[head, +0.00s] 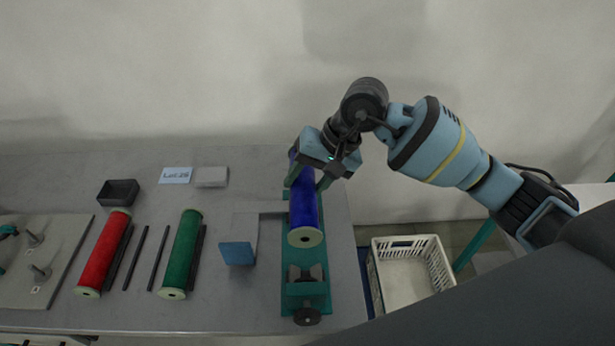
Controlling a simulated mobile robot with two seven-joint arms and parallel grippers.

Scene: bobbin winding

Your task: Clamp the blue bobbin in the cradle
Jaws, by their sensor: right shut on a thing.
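The blue bobbin (304,209) is over the teal cradle (290,266) near the right end of the table, lying lengthwise along it with its pale end facing me. My right gripper (309,182) is shut on the bobbin near its far end, with one finger on each side. The far end of the bobbin is partly hidden by the gripper. The cradle's near end carries a dark clamp block and a round dark knob (306,316). I cannot tell whether the bobbin touches the cradle. My left gripper is not in view.
A red bobbin (104,250) and a green bobbin (182,250) lie to the left, with dark rods between them. A blue-faced block with a grey arm (238,252) stands beside the cradle. A white crate (407,275) sits below the table's right edge.

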